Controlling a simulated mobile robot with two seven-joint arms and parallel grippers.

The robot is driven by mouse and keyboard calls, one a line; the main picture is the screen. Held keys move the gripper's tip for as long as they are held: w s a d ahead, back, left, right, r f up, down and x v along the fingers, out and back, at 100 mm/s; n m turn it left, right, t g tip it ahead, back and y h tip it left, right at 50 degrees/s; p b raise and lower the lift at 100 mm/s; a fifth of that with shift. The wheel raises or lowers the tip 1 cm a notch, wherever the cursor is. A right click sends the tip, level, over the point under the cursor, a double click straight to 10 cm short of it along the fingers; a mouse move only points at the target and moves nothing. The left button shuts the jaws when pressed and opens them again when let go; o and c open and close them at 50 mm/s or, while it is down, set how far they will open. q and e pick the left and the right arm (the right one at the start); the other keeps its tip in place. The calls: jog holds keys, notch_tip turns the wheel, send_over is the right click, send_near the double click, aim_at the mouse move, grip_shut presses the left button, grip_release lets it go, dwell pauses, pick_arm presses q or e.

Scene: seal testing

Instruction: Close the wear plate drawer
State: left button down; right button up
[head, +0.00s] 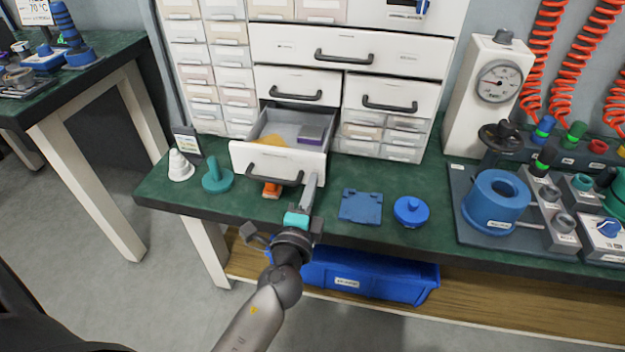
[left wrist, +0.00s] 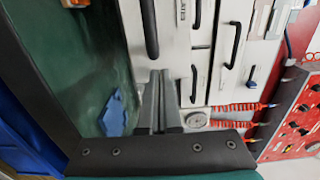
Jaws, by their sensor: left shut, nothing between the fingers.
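One drawer stands pulled out of the white cabinet, low at its left; I take it as the wear plate drawer (head: 238,157). Its white front has a dark bar handle (head: 275,177). A purple block (head: 310,133) and a yellow piece (head: 268,142) lie inside. My left gripper (head: 310,187) is shut and empty, its fingertips at the right end of the drawer front. I cannot tell whether they touch it. In the left wrist view the shut fingers (left wrist: 158,95) point toward the cabinet, beside a dark handle (left wrist: 150,28). My right gripper is out of view.
On the green bench, a teal knob piece (head: 217,178), a white cone (head: 180,167) and an orange piece (head: 271,189) stand around the drawer. A blue plate (head: 361,206) and blue disc (head: 411,211) lie to the right. A blue bin (head: 370,277) sits below.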

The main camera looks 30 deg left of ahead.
pick_arm(q)
jog(key=shift+w+a, duration=0.1)
jog(key=shift+w, duration=0.35)
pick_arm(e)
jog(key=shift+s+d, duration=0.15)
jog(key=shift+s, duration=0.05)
